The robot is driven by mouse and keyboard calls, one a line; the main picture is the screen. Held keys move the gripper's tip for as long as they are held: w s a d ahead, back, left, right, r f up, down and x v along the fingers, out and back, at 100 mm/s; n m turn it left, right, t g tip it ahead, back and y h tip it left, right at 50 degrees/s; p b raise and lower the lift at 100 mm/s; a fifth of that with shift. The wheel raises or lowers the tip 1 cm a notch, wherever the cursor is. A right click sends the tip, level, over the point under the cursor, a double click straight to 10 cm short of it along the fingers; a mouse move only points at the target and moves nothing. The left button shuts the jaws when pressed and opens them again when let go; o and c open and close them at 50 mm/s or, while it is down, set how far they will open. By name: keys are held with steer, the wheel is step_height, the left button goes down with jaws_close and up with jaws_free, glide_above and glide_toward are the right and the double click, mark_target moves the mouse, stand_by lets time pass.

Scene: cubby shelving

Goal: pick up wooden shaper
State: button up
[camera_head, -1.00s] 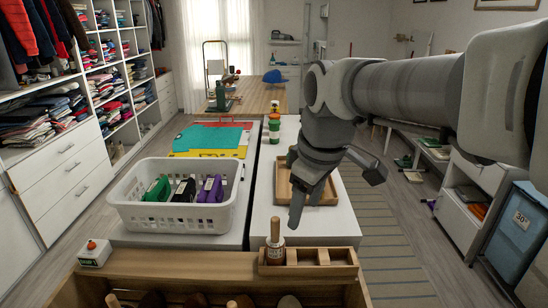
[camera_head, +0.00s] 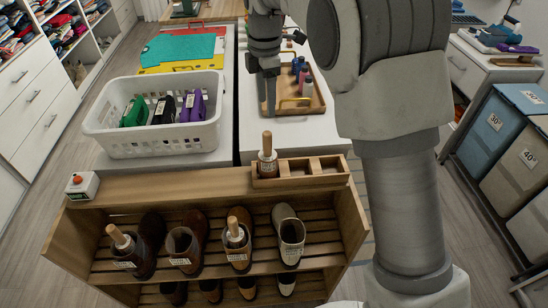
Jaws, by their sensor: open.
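A wooden shaper (camera_head: 267,146) with a pale round-topped handle and a white label stands upright in the left compartment of a small wooden box (camera_head: 322,181) on top of the shoe rack. Similar wooden handles stick out of a shoe at the rack's left (camera_head: 118,237) and another near its middle (camera_head: 234,230). My gripper (camera_head: 268,104) is open and points down. In the picture it lies just above the boxed shaper, apart from it, over the white table by the wooden tray. Its fingers partly overlap in this view.
The shoe rack (camera_head: 160,185) holds several shoes. A white emergency-button box (camera_head: 82,186) sits at its left end. Behind are a white basket (camera_head: 165,145) with green, black and purple items, and a wooden tray (camera_head: 318,98) with bottles. The box's middle and right compartments look empty.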

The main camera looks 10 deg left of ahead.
mark_target(267, 134)
step_height(267, 134, down, 11)
steer(key=shift+w+f+p, duration=0.15)
steer(key=shift+f, duration=1.25)
steer(key=shift+w+f+p, duration=0.1)
steer(key=shift+f+p, duration=0.05)
steer(key=shift+f, duration=1.25)
jaws_close()
